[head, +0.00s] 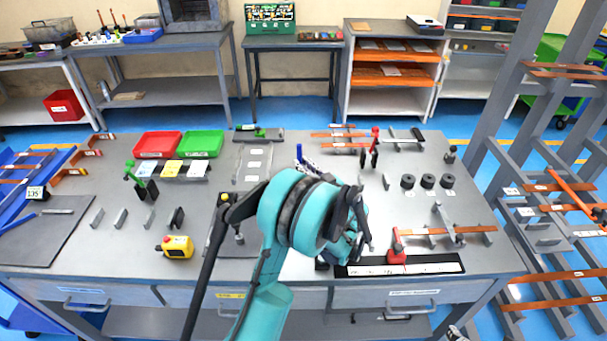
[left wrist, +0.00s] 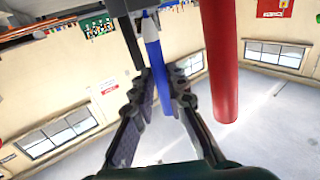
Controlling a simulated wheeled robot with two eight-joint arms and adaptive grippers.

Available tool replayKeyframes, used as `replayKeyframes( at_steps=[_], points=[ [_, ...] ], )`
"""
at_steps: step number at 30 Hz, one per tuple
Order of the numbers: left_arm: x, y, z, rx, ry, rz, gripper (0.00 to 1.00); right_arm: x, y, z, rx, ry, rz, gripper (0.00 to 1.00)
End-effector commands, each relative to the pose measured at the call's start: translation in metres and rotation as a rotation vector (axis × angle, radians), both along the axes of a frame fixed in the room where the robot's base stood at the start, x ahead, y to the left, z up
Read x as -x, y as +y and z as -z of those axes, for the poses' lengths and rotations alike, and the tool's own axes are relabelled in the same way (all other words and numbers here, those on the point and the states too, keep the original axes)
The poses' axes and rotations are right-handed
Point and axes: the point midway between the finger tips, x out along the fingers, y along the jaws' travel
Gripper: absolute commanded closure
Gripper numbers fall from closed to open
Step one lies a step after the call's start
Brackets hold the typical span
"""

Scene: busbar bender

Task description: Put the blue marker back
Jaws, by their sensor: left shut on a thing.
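The blue marker (left wrist: 152,38) shows in the left wrist view, running down between the two dark fingers of my left gripper (left wrist: 165,78). The gripper is shut on it. In the head view my left gripper (head: 358,225) is over the right-centre of the workbench, partly hidden by my teal wrist. I cannot clearly make out the marker there. My right gripper is in neither view.
A red cylinder (left wrist: 219,65) is close beside the fingers in the left wrist view.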

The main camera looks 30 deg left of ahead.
Motion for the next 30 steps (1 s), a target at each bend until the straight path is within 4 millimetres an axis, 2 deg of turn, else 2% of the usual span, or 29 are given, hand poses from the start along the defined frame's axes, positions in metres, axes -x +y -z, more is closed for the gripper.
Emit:
replayKeyframes(
  at_steps=[1,4,11,27,28,29,30],
  points=[
    [0.0,0.0,0.013,0.0,0.0,0.0,1.0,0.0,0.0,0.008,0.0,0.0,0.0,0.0],
    [0.0,0.0,0.025,0.0,0.0,0.0,1.0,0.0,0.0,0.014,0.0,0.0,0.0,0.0],
    [0.0,0.0,0.024,0.0,0.0,0.0,1.0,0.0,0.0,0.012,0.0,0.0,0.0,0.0],
    [0.0,0.0,0.036,0.0,0.0,0.0,1.0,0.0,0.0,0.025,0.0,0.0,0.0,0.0],
    [0.0,0.0,0.036,0.0,0.0,0.0,0.84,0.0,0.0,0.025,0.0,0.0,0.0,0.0],
    [0.0,0.0,0.036,0.0,0.0,0.0,0.78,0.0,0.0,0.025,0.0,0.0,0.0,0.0],
    [0.0,0.0,0.036,0.0,0.0,0.0,0.78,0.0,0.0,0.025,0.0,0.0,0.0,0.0]
  ],
)
